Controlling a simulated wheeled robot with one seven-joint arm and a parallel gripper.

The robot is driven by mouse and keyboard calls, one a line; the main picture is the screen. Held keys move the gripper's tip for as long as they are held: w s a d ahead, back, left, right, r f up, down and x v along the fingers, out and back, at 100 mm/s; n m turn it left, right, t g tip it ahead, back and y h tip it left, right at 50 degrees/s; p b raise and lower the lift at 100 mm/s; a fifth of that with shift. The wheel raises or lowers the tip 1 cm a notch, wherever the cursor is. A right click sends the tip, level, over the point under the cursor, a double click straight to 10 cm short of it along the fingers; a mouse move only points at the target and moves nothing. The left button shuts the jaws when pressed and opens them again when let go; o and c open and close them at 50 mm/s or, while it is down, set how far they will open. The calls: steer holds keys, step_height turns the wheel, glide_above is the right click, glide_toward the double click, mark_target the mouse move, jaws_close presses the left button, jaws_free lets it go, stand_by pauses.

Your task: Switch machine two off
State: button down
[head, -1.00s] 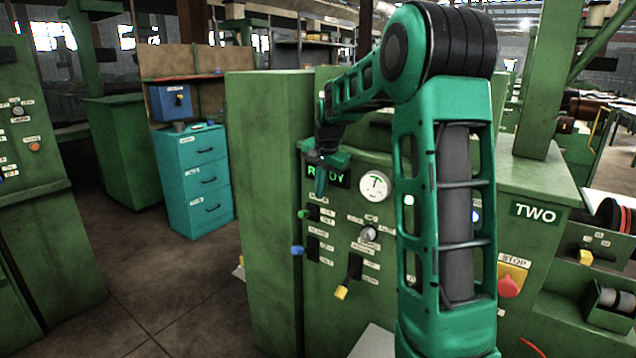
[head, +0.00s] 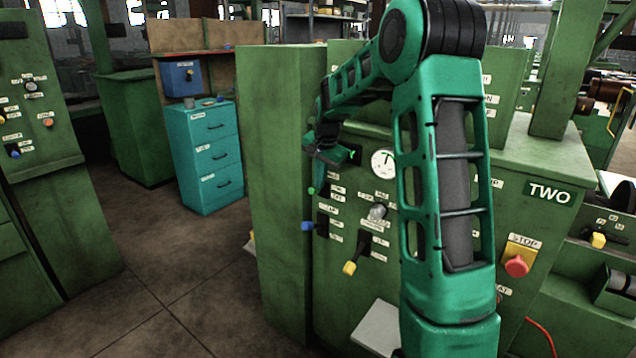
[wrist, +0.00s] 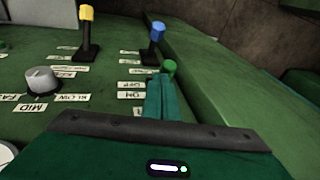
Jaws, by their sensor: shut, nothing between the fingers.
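Machine two (head: 275,150) is a green cabinet with a "TWO" sign (head: 549,194). Its front panel carries a small green-tipped lever (head: 312,190), beside ON and OFF labels in the wrist view, where its green tip (wrist: 169,67) shows. My gripper (wrist: 166,78) is shut and empty, its fingertips right at this green tip. I cannot tell whether they touch. The fingers hide the lever's lower part. In the head view my gripper is in front of the panel's upper left, covering most of the lit display.
A blue-tipped lever (wrist: 157,30), a yellow-tipped lever (wrist: 86,14) and a grey knob (wrist: 42,80) are close by on the panel. A red stop button (head: 516,266) is at the right. My arm hides the panel's middle. Open floor lies left of the cabinet.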

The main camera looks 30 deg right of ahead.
mark_target(315, 192)
steer(key=shift+f, duration=0.1)
steer(key=a+f+h, duration=0.1)
steer(key=s+a+f+t+h, duration=0.1)
steer(key=f+h, duration=0.1)
steer(key=shift+a+f+n+h, duration=0.15)
steer(key=shift+a+n+h, duration=0.1)
steer(key=shift+n+h, duration=0.05)
stand_by(0.4)
steer(key=shift+r, duration=0.85)
